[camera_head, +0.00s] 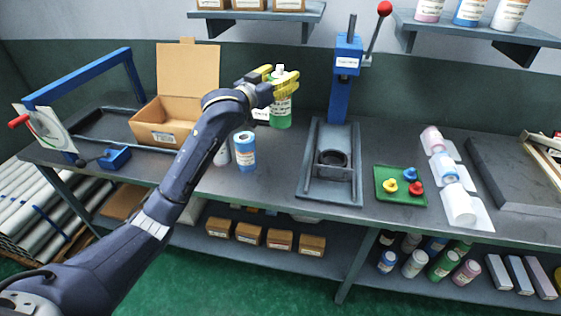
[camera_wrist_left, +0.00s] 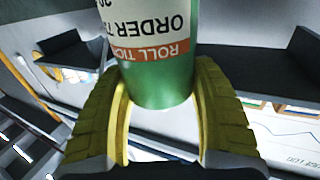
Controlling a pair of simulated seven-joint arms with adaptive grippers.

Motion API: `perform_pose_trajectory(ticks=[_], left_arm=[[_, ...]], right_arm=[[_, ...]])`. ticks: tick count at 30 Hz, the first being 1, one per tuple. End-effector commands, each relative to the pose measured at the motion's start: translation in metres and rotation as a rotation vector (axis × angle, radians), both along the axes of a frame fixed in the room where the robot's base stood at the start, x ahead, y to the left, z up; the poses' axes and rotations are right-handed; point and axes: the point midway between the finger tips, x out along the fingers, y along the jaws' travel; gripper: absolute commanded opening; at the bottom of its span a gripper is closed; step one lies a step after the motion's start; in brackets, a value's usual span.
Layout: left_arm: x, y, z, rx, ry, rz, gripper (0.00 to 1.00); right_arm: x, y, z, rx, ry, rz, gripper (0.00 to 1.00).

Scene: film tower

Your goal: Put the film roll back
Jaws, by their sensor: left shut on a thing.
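My left gripper (camera_head: 272,86) has yellow padded fingers shut on a green film roll (camera_head: 281,113) with a white and orange label and a white top. It holds the roll upright above the back of the bench, left of the blue press. In the left wrist view, the green roll (camera_wrist_left: 165,85) sits between the two yellow fingers, and its printed label appears upside down. My right gripper is not in view. Three rolls, pink (camera_head: 433,139), blue (camera_head: 444,167) and white (camera_head: 459,205), lie on white sheets at the bench's right.
A blue lever press (camera_head: 345,75) with a red knob stands behind a dark tray (camera_head: 312,190). An open cardboard box (camera_head: 165,130), a blue bottle (camera_head: 245,153) and a green tray (camera_head: 420,197) with colored knobs share the bench. Wall shelves (camera_head: 480,37) hang above.

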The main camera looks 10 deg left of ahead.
Motion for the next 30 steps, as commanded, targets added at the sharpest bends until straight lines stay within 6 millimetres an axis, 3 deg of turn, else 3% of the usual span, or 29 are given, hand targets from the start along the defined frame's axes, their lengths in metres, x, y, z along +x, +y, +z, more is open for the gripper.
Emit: perform_pose_trajectory(ticks=[18,24,30], left_arm=[[0.000,-0.001,-0.118,0.000,0.003,-0.003,0.14],[0.000,-0.001,-0.144,-0.001,0.000,-0.003,0.14],[0.001,-0.001,-0.153,0.000,-0.001,-0.003,0.14]], right_arm=[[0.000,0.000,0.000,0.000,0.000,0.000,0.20],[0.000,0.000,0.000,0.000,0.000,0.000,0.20],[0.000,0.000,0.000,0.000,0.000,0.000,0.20]])
